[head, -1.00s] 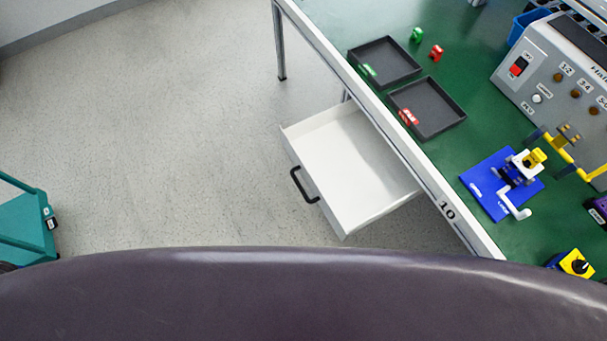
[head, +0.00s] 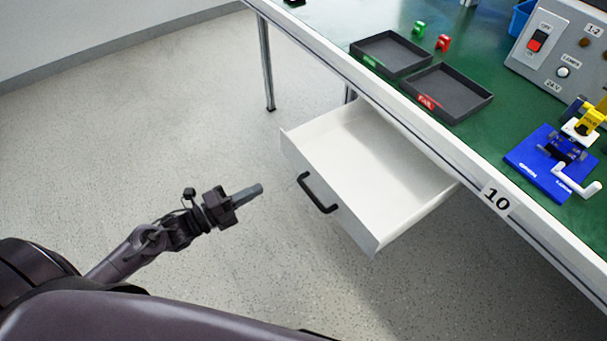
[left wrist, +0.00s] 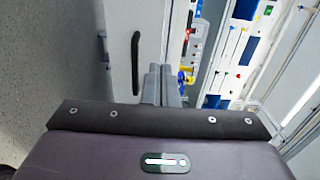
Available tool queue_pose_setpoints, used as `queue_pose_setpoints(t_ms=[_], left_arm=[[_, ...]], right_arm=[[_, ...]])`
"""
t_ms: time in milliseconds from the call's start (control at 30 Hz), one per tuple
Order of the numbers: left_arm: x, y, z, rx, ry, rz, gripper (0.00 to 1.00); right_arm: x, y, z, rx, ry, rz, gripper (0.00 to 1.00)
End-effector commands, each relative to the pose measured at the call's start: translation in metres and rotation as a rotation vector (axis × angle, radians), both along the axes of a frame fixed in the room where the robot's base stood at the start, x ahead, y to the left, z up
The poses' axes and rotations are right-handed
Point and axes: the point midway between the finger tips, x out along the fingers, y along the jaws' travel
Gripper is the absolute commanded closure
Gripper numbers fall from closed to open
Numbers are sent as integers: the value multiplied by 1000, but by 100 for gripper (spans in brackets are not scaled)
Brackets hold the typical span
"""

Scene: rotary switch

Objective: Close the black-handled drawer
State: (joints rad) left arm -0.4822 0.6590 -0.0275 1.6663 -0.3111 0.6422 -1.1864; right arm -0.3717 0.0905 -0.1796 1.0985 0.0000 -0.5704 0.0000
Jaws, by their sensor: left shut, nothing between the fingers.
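The white drawer (head: 372,158) is pulled out from under the green-topped workbench, and it looks empty. Its black handle (head: 317,193) is on the front panel, which faces my left gripper. My left gripper (head: 256,190) is shut and empty, a short gap to the left of the handle in the head view. In the left wrist view, the black handle (left wrist: 136,62) stands upright in the picture on the pale drawer front, left of the shut fingers (left wrist: 160,84). My right gripper is in neither view.
The workbench (head: 470,165) bears two dark trays (head: 391,53), small green and red pieces, a blue fixture (head: 548,165) and a grey control box (head: 570,50). A metal bench leg (head: 266,65) stands behind the drawer. The floor left of the drawer is clear.

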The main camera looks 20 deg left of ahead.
Motion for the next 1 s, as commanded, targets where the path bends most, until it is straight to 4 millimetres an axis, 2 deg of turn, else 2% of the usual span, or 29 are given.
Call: queue_pose_setpoints(t_ms=[533, 733, 1000], left_arm=[[86, -65, 2, -3, 1, 5, 100], [101, -78, 0, -2, 4, 5, 100], [104, -80, 0, -1, 4, 4, 100]], right_arm=[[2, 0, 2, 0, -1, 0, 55], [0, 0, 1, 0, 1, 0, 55], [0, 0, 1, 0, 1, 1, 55]])
